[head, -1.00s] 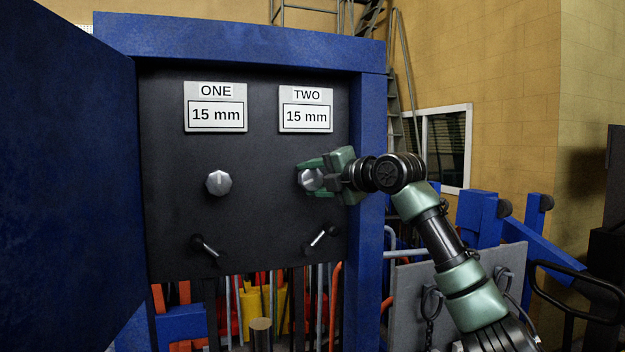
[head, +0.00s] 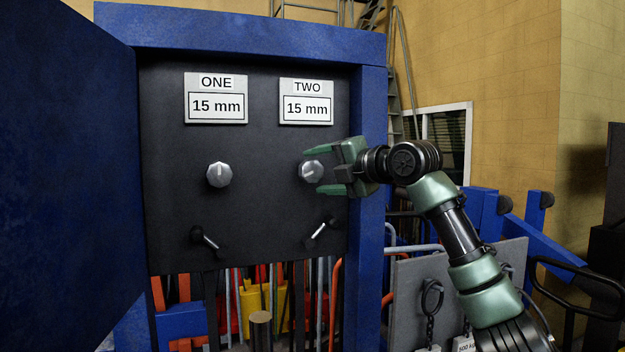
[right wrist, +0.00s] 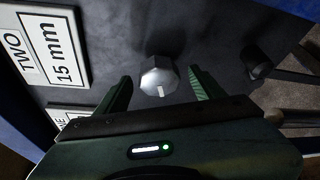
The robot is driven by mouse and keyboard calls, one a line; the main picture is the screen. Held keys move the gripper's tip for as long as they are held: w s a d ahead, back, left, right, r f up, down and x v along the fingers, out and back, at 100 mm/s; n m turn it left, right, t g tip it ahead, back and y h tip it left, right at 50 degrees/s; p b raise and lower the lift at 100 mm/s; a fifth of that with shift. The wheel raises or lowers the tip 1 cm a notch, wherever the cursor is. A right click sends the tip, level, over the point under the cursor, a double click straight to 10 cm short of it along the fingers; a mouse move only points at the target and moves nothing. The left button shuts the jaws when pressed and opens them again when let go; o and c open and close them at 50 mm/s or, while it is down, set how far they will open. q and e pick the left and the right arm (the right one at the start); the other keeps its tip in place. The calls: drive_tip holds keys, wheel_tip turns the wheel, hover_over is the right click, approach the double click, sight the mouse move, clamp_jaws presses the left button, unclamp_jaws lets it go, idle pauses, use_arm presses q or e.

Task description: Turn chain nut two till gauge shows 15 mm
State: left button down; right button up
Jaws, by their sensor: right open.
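Chain nut two (head: 311,171) is a silver faceted nut on the dark panel, below the gauge labelled TWO (head: 306,102), which reads 15 mm. My right gripper (head: 318,170) is open, with its green fingers pointing at the panel near nut two. In the right wrist view, nut two (right wrist: 160,76) shows whole between and beyond the open fingertips (right wrist: 160,84), apart from both. The gauge TWO (right wrist: 50,45) also shows there, seen sideways. My left gripper is not in view.
Nut one (head: 219,174) sits left, under gauge ONE (head: 216,98), also reading 15 mm. Two small handles (head: 205,238) (head: 321,230) stick out below. A blue door (head: 70,170) stands open at left, and a blue frame post (head: 366,200) edges the panel at right.

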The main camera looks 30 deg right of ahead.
drive_tip(key=s, duration=0.1)
drive_tip(key=s+b, duration=0.1)
drive_tip(key=s, duration=0.2)
drive_tip(key=shift+s+d+r, duration=0.25)
drive_tip(key=shift+s+r, duration=0.05)
